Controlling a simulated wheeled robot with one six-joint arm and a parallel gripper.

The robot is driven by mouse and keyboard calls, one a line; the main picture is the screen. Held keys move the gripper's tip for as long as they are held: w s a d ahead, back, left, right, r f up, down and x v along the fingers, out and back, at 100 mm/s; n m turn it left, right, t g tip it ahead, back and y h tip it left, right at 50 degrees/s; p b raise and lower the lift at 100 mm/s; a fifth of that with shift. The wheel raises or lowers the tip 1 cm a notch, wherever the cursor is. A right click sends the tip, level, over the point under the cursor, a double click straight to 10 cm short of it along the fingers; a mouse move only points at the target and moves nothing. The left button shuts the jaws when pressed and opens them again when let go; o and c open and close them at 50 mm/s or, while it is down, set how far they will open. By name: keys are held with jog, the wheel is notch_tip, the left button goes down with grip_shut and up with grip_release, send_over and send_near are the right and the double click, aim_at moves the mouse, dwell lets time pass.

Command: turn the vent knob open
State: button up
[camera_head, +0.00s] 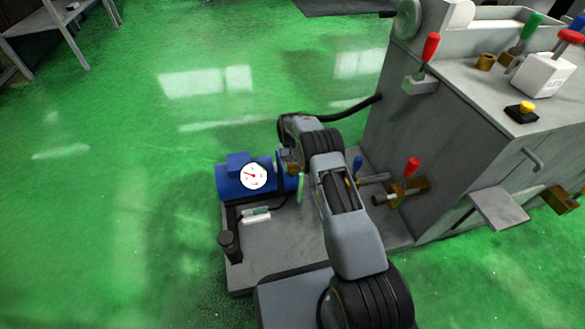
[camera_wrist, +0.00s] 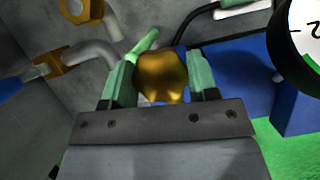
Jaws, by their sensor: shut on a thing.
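A faceted brass knob (camera_wrist: 161,75), which looks like the vent knob, sits between the two green fingers of my gripper (camera_wrist: 162,84) in the wrist view. My gripper is shut on it, with one finger on each side. In the head view my arm reaches down beside the blue tank (camera_head: 228,184), and the gripper and knob are mostly hidden by it. A green handle (camera_wrist: 146,42) sticks out behind the knob. It also shows in the head view (camera_head: 300,188). How far the knob is turned cannot be told.
A white dial gauge (camera_head: 254,175) faces out from the blue tank, close to the gripper's right in the wrist view (camera_wrist: 305,30). A blue-handled valve (camera_head: 357,164) and a red-handled valve (camera_head: 411,168) stand by the grey machine (camera_head: 440,150). Green floor lies open at left.

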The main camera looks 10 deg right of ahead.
jog(key=shift+n, duration=0.7)
jog(key=o, duration=0.9)
jog(key=shift+o, duration=0.2)
jog(key=shift+r, duration=0.1)
jog(key=p+v, duration=0.1)
jog(key=v, duration=1)
jog(key=shift+a+r, duration=0.25)
jog(key=shift+r, duration=0.15)
jog(key=shift+w, duration=0.1)
